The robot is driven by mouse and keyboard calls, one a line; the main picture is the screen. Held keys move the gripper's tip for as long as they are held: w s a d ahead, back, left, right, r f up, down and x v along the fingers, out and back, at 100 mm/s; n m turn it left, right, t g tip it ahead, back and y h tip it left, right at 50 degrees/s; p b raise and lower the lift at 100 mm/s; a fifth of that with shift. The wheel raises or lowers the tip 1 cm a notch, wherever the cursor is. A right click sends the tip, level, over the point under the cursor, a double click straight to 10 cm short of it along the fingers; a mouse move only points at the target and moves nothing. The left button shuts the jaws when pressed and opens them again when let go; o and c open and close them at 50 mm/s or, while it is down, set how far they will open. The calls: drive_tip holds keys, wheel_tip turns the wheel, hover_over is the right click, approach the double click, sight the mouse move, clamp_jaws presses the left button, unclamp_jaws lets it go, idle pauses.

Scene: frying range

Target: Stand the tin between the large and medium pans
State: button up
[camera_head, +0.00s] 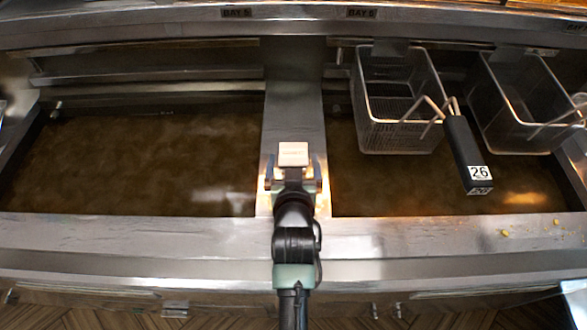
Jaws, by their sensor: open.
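I cannot make out a tin, a large pan or a medium pan in this view. My gripper (293,185) is at the middle, over the steel divider between two oil vats, with its jaws apart to left and right. A small pale square piece (293,154) shows just beyond the jaws. I cannot tell whether it is part of my gripper or a separate thing. The space between the jaws is partly hidden by my wrist.
The left vat (130,160) and right vat (380,190) hold dark oil. A wire basket (400,95) with a black handle marked 26 (466,150) hangs over the right vat. Another basket (525,100) is beside it. Crumbs (530,228) lie on the front ledge (130,235), otherwise largely clear.

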drive_tip(key=shift+s+r, duration=0.1)
drive_tip(key=shift+s, duration=0.2)
drive_tip(key=v, duration=1.1)
drive_tip(key=w+r+t, duration=0.3)
drive_tip(key=r, duration=1)
drive_tip(key=w+r+t, duration=0.3)
drive_tip(key=r, duration=1.1)
drive_tip(key=s+r+t, duration=0.4)
drive_tip(key=s+r, duration=0.1)
drive_tip(key=r, duration=0.8)
drive_tip(key=s+r+t, duration=0.3)
drive_tip(key=s+r, duration=0.2)
drive_tip(key=r, duration=0.8)
drive_tip(key=shift+r+t+b, duration=0.3)
drive_tip(key=shift+r+t, duration=0.05)
drive_tip(key=shift+t, duration=0.05)
